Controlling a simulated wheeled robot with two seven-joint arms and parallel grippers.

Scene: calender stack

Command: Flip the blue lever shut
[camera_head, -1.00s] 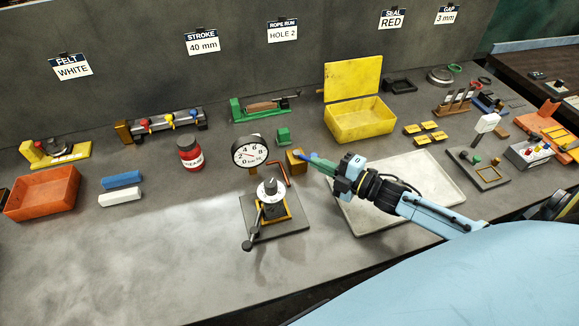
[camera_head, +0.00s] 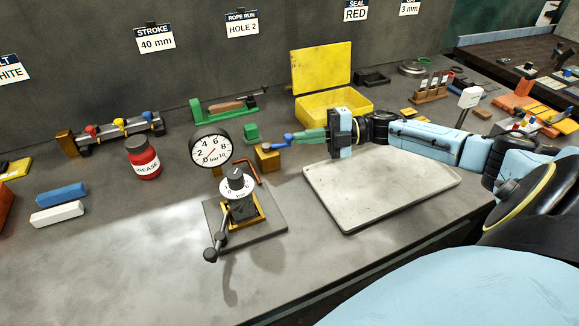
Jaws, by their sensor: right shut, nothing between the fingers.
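My right gripper (camera_head: 300,137) comes in from the right, level with the lever. Its greenish fingers are shut with nothing between them, and their tips are at the lever's blue end. I cannot tell whether they touch it. My left gripper is out of view.
A pressure gauge (camera_head: 211,150), a bent red rod and a dial fixture (camera_head: 238,190) stand close on the left. A pale tray (camera_head: 380,195) lies below my right arm. A yellow open box (camera_head: 320,70) and a green block (camera_head: 251,133) are behind.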

